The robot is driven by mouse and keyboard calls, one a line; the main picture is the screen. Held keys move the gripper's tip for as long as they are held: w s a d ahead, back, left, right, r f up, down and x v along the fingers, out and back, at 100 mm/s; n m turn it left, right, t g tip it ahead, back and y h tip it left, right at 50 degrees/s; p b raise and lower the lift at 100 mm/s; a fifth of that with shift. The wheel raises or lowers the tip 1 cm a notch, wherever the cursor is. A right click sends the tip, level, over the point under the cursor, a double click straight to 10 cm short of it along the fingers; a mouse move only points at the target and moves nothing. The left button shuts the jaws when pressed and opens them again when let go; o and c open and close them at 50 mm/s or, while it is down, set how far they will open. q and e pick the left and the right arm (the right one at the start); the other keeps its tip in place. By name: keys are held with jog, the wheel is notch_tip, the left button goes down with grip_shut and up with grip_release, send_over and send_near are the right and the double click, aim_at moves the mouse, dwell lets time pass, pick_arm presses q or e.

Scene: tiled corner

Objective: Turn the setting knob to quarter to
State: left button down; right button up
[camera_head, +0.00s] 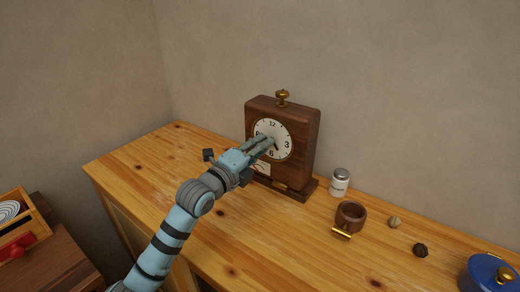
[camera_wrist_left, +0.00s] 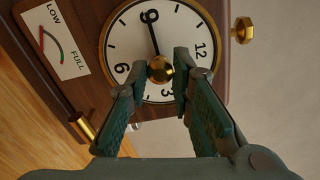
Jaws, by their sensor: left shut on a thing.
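A brown wooden clock (camera_head: 311,135) with a white dial (camera_head: 285,127) stands on the wooden cabinet, against the wall. The left wrist view shows the dial (camera_wrist_left: 117,48) turned on its side, with a brass setting knob (camera_wrist_left: 160,69) at its centre. A dark hand (camera_wrist_left: 152,38) points at or very near the 9. My left gripper (camera_head: 264,143) reaches the dial from the front left. Its fingers (camera_wrist_left: 160,72) are on either side of the knob and shut on it. The fingers hide part of the dial's lower half. My right gripper is in neither view.
A brass knob (camera_head: 282,96) tops the clock, and a LOW–FULL gauge (camera_wrist_left: 51,39) sits below the dial. The cabinet top (camera_head: 140,165) is clear at left.

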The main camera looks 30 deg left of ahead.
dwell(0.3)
pick_arm(q)
jog(key=c, duration=1.4)
grip_release()
jog(key=s, duration=0.4)
jog(key=s+a, duration=0.1)
jog(key=s, duration=0.6)
jog(key=shift+s+a, duration=0.25)
jog(key=shift+s, duration=0.15)
jog(key=shift+f, duration=0.1)
